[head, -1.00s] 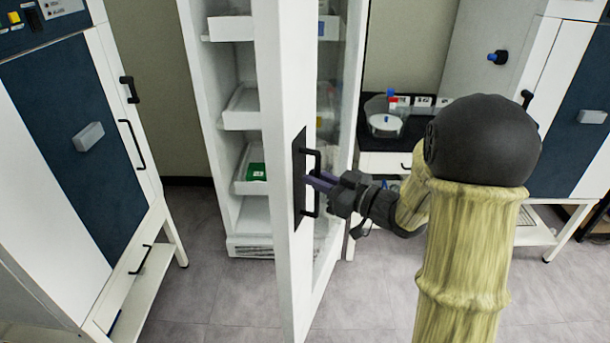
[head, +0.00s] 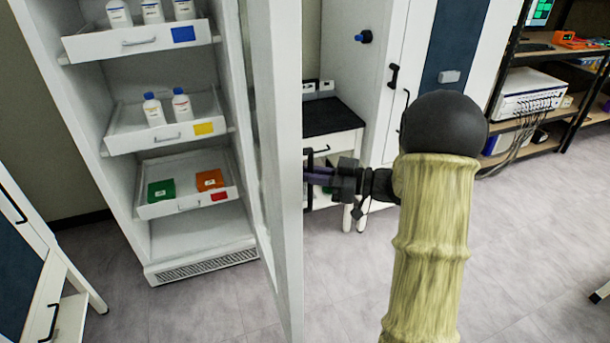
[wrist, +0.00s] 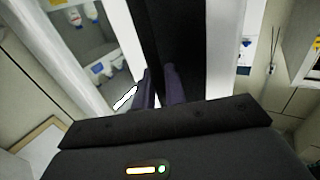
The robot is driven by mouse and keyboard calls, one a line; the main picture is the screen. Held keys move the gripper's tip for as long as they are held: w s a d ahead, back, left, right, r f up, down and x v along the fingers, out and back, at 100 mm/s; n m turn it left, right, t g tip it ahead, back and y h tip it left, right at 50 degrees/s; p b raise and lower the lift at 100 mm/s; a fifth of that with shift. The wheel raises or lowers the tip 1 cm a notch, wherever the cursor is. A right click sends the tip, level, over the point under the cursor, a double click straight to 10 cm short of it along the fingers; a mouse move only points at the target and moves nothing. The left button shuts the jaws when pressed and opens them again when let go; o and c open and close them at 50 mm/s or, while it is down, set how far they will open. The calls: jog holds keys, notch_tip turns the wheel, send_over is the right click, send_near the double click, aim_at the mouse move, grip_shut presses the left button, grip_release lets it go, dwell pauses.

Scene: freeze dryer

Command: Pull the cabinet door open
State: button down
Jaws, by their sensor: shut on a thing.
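The white cabinet door (head: 286,235) stands wide open and shows nearly edge-on in the head view, to the right of the cabinet opening. Its dark handle (head: 309,160) sits on the door's outer side, mostly hidden behind my fingers and the door edge. My gripper (head: 318,178) reaches in from the right and is shut on the handle. In the wrist view my purple fingers (wrist: 160,88) lie against the dark handle area of the door. The cabinet (head: 128,205) is tall and white, with its inside in full view.
Drawers in the cabinet hold white bottles (head: 154,110), a green box (head: 161,190) and an orange box (head: 210,180). A black-topped bench (head: 335,118) stands behind the door. A shelf rack (head: 540,125) is at the right. Grey floor (head: 530,250) is clear at the lower right.

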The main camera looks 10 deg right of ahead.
jog(key=shift+w+d+r, duration=0.15)
jog(key=shift+r, duration=0.05)
jog(key=c, duration=1.7)
grip_release()
jog(key=shift+o, duration=0.8)
jog(key=shift+w+f, duration=0.1)
jog(key=shift+w, duration=0.05)
jog(key=b+v, duration=0.1)
jog(key=v, duration=1.6)
jog(key=shift+s+b, duration=0.3)
jog(key=shift+b, duration=0.1)
